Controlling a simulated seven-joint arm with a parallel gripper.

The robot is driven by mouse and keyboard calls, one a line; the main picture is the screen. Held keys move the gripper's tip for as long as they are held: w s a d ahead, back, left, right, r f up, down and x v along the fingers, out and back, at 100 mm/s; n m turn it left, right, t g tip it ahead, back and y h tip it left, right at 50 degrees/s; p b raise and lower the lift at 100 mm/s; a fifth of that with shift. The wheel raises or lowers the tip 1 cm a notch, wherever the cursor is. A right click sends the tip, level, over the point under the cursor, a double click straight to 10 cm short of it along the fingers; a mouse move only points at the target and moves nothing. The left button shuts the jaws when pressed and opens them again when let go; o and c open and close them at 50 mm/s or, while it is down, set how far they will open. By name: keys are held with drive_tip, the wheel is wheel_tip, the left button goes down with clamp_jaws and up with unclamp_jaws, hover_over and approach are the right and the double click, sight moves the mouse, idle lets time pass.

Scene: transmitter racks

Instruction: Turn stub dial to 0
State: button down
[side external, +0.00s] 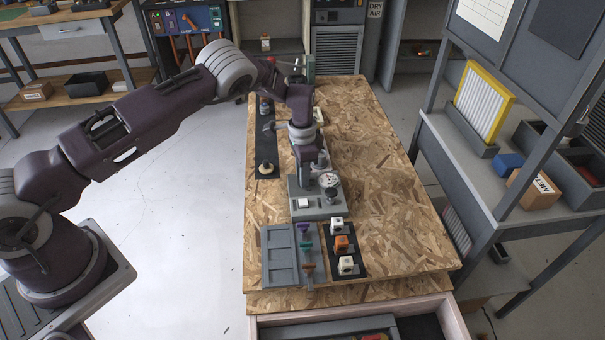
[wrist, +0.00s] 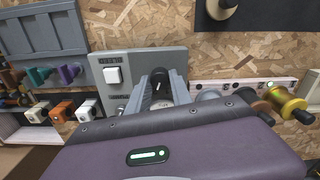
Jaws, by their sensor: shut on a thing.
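A grey control box (side external: 316,211) lies on the wooden bench, with a white rocker switch (side external: 303,203), a round pale gauge (side external: 327,180) and a black knob (side external: 331,195). In the wrist view the box (wrist: 117,96) shows the same white switch (wrist: 112,75). My gripper (wrist: 160,88) points down at the box and is shut on the stub dial (wrist: 158,80), a small dark knob with a light mark, beside the switch. The fingers and my wrist cover most of the dial. Its scale and the number it points to cannot be read.
In front of the box lie a grey frame (side external: 280,258), a strip of coloured plugs (side external: 307,267) and a black strip of white and orange blocks (side external: 342,243). A dark strip with knobs (side external: 266,140) runs along the left. The bench's right side is clear.

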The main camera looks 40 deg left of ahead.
drive_tip(key=n, duration=0.8)
drive_tip(key=shift+n, duration=0.3)
drive_tip(key=n, duration=0.3)
drive_tip(key=shift+n, duration=2.1)
drive_tip(key=c, duration=1.1)
unclamp_jaws()
drive_tip(key=shift+c, duration=0.2)
